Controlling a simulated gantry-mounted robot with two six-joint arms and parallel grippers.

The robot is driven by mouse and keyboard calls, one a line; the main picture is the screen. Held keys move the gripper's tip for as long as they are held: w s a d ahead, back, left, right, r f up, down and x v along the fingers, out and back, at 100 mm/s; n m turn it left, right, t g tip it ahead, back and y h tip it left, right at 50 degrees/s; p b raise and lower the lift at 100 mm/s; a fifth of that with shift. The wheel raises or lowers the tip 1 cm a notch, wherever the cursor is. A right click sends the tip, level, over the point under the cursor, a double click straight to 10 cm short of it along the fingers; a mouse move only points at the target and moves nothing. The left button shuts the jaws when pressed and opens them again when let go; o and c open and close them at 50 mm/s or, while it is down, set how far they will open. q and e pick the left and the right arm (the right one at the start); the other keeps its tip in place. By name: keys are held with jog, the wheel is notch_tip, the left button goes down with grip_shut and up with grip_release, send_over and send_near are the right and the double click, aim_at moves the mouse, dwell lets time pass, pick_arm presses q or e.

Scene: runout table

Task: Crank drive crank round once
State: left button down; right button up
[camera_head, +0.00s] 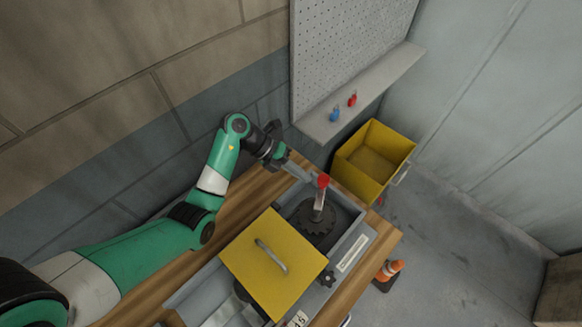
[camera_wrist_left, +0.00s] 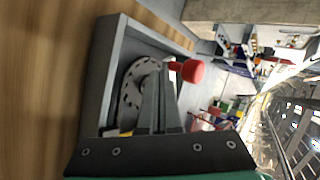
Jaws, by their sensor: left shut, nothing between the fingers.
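The drive crank has a red knob (camera_head: 323,180) on a pale arm (camera_head: 319,200), which stands over a dark toothed wheel (camera_head: 315,221) in a grey open tray. In the left wrist view, the red knob (camera_wrist_left: 187,70) is just right of my left gripper's fingertips (camera_wrist_left: 158,72), and the perforated wheel (camera_wrist_left: 133,92) is partly hidden behind the fingers. In the head view, my left gripper (camera_head: 305,173) reaches in from the upper left, with its tips close to the knob. It is shut and empty. I cannot tell whether it touches the knob. My right gripper is not in view.
A yellow cover with a handle (camera_head: 265,238) sits beside the wheel. The grey tray's walls (camera_head: 361,238) surround the wheel on the wooden bench (camera_head: 391,238). A yellow bin (camera_head: 378,150), a shelf with small blue and red items (camera_head: 343,112) and an orange cone (camera_head: 389,269) stand around.

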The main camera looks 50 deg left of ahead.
aim_at(321, 193)
pick_arm(q)
jog(key=x, duration=0.2)
jog(key=shift+w+d+f, duration=0.1)
jog(key=shift+d+f, duration=0.05)
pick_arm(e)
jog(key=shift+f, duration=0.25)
pick_arm(q)
jog(key=shift+w+d+p, duration=0.15)
jog(key=shift+w+p, duration=0.35)
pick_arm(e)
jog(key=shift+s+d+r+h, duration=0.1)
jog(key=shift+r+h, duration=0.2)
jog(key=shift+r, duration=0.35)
